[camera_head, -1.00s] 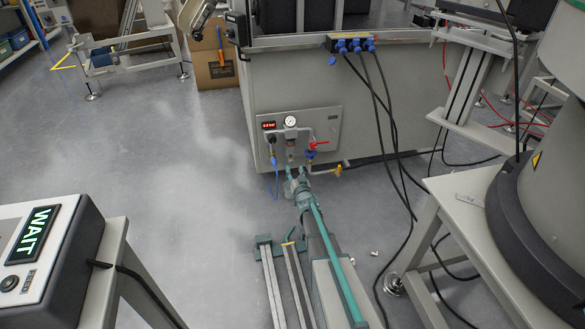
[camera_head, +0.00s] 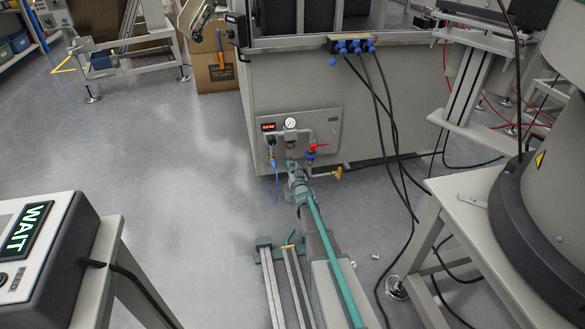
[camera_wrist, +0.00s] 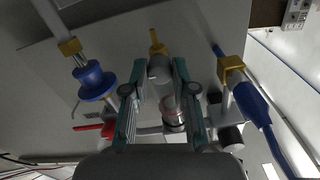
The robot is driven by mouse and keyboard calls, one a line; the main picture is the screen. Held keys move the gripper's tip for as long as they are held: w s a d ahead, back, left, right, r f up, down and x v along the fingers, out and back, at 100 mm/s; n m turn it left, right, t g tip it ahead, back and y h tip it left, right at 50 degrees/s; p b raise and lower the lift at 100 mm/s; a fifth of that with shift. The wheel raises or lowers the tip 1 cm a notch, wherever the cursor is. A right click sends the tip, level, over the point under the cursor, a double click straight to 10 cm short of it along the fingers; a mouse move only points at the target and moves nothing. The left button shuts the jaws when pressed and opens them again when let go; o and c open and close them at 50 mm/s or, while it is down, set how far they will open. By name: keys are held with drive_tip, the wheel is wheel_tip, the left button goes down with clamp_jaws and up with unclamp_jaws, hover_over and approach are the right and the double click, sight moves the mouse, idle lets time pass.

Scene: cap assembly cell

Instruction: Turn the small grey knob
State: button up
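In the wrist view a short grey cylinder (camera_wrist: 160,76), which looks like the small grey knob, points toward me in the middle. My gripper (camera_wrist: 159,66) has its two teal fingers on either side of it, apart, with narrow gaps showing; I cannot tell if a finger touches it. A clear reddish bowl (camera_wrist: 173,115) shows just behind it. In the head view my gripper (camera_head: 291,168) is at the lower edge of the pneumatic panel (camera_head: 328,128), below the round gauge (camera_head: 291,123). The knob is too small to tell there.
A red-handled valve (camera_head: 318,147) and a brass fitting (camera_head: 338,173) are right of my gripper. A blue hose (camera_head: 276,190) hangs at its left. Black cables (camera_head: 392,130) run down to the right. A control box (camera_head: 45,240) is front left; open floor lies left of the panel.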

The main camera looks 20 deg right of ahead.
drive_tip(key=shift+n, duration=0.4)
clamp_jaws()
drive_tip(key=n+b, duration=0.1)
drive_tip(key=n, duration=0.2)
drive_tip(key=shift+n+b, duration=0.6)
drive_tip(key=shift+n, duration=1.2)
drive_tip(key=o, duration=1)
unclamp_jaws()
drive_tip(key=shift+c, duration=0.2)
drive_tip(key=shift+s, duration=0.1)
drive_tip(key=s+a, duration=0.2)
drive_tip(key=s, duration=0.9)
drive_tip(key=shift+s+a, duration=0.15)
drive_tip(key=shift+s, duration=0.15)
